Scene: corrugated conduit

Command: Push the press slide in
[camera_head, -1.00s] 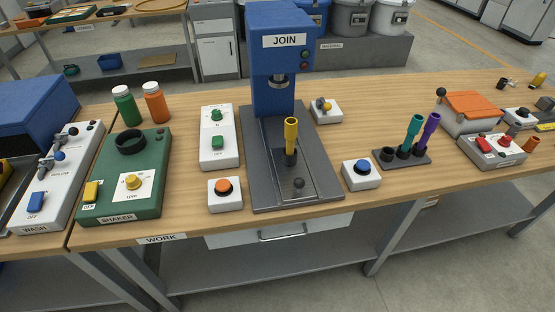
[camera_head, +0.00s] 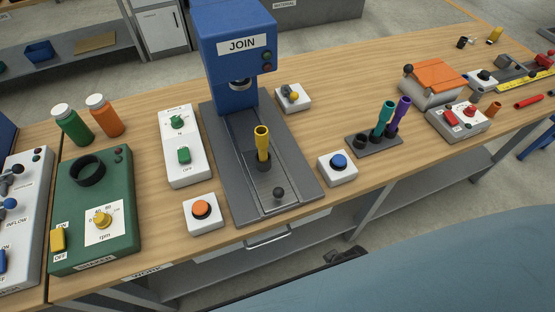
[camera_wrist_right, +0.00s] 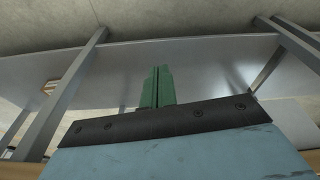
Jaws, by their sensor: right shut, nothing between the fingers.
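The blue press marked JOIN (camera_head: 240,45) stands on the workbench. Its grey slide (camera_head: 255,187) lies along the base, with a dark round knob (camera_head: 278,193) near the front end. A yellow tube (camera_head: 262,138) stands upright in a dark holder on the slide, in front of the press head rather than beneath it. My right gripper (camera_wrist_right: 157,88) shows in the right wrist view as green fingers, shut and empty, with the bench underside and lower shelf beyond. In the head view my right arm fills the lower right, clear of the slide. My left gripper is in neither view.
An orange button box (camera_head: 203,213) stands left of the press base and a blue button box (camera_head: 338,168) right of it. A rack (camera_head: 372,146) holds teal and purple tubes. A drawer handle (camera_head: 268,238) sits below the bench's front edge.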

